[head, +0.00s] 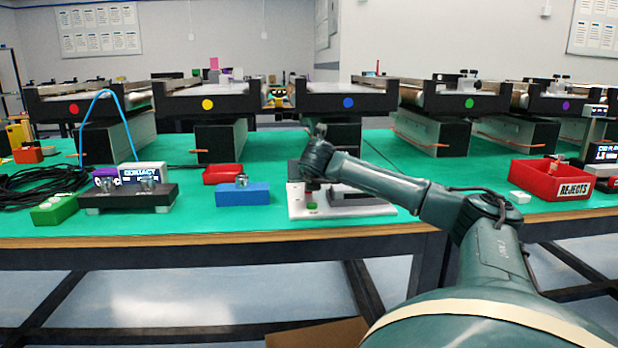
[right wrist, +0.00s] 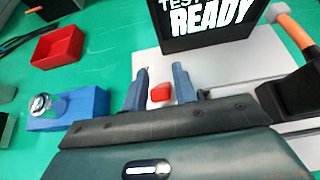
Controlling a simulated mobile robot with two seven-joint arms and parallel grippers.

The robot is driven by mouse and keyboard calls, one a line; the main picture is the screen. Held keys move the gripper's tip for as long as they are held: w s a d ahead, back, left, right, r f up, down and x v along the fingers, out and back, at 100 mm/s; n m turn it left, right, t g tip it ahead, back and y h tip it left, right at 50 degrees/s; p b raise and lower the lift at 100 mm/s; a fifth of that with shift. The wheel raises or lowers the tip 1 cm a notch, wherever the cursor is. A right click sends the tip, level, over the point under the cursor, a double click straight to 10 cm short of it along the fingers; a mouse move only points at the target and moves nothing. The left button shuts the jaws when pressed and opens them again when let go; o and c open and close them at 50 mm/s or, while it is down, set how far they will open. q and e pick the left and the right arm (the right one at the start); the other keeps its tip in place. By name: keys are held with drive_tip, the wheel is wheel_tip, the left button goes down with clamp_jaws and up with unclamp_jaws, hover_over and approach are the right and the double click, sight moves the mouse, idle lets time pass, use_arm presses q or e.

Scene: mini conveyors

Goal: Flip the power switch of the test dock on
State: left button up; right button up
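The test dock is a white base (head: 300,209) on the green table, partly hidden behind my right arm in the head view. A small green piece (head: 311,206) shows on its front part. In the right wrist view, the dock's black display (right wrist: 208,22) reads "TEST" and "READY". A small red piece (right wrist: 160,92), perhaps the power switch, stands on the white plate (right wrist: 150,62). My right gripper (right wrist: 161,69) is open and empty, its two blue-grey fingers on either side of the red piece. I cannot tell if they touch it. My left gripper is not in view.
A blue block with a metal knob (head: 243,193) and a red tray (head: 222,173) stand left of the dock. A black fixture (head: 127,196) sits farther left, by black cables (head: 40,182). A red rejects bin (head: 545,181) is at right. Conveyors line the back.

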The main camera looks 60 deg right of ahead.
drive_tip(key=shift+o, duration=1.1)
drive_tip(key=b+v, duration=0.2)
drive_tip(key=v, duration=1.1)
